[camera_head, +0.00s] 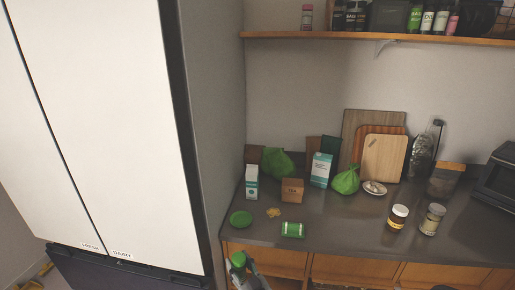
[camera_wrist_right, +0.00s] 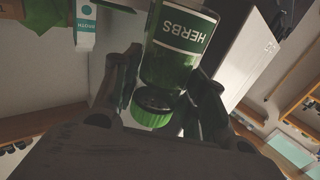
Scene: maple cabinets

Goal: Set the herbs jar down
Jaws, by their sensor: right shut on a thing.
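The herbs jar (camera_wrist_right: 180,45) is a glass jar with green contents, a green and white HERBS label and a green lid. In the right wrist view it appears upside down, between the two fingers of my right gripper (camera_wrist_right: 165,88), which is shut on it. In the head view the jar's green lid (camera_head: 238,259) shows at the bottom, with my right gripper (camera_head: 246,272) beside it, in front of the counter's front edge. The rest of the jar is mostly hidden there. My left gripper is not in view.
Bare counter lies between the tin and those jars. A tall fridge (camera_head: 110,120) stands left.

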